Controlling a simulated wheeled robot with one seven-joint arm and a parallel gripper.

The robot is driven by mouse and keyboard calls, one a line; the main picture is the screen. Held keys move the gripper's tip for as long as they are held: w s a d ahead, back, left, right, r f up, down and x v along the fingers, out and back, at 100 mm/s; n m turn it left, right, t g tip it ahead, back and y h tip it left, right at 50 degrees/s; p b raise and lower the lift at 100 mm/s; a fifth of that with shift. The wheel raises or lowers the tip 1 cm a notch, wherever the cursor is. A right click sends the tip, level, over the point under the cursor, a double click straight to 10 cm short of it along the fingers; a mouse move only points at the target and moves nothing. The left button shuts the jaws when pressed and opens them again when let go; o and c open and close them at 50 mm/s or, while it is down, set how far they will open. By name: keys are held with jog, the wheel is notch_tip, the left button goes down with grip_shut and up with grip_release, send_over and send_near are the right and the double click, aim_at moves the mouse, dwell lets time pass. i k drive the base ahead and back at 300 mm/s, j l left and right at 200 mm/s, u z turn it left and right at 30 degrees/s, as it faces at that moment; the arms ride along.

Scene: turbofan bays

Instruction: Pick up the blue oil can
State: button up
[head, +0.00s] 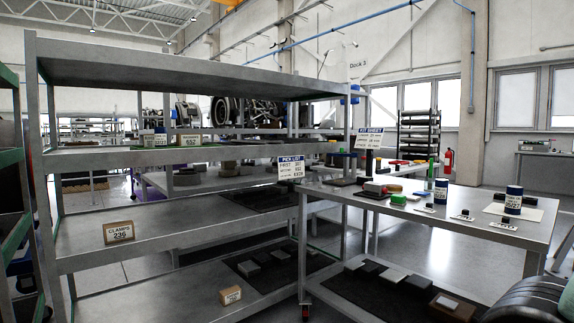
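Two blue cylindrical cans with white label bands stand upright on the steel worktable (465,232) at the right. The nearer blue can (513,199) stands on a pale sheet near the table's right side. The other blue can (441,191) stands farther left, near the middle of the top. I cannot tell from their small labels which one is the oil can. My gripper is not in view.
A tall metal shelf (190,75) fills the left, with a CLAMPS box (118,233) and a smaller box (230,295). A dark rounded object (535,300) fills the bottom right corner. Open floor shows behind the table.

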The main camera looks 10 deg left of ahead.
aim_at(514, 199)
jog(key=i+j+z, duration=0.35)
jog(key=i, duration=0.2)
jog(key=i+j+z, duration=0.3)
jog(key=i+j, duration=0.2)
jog(key=i+j+z, duration=0.35)
jog(key=j, duration=0.3)
jog(key=i, duration=0.05)
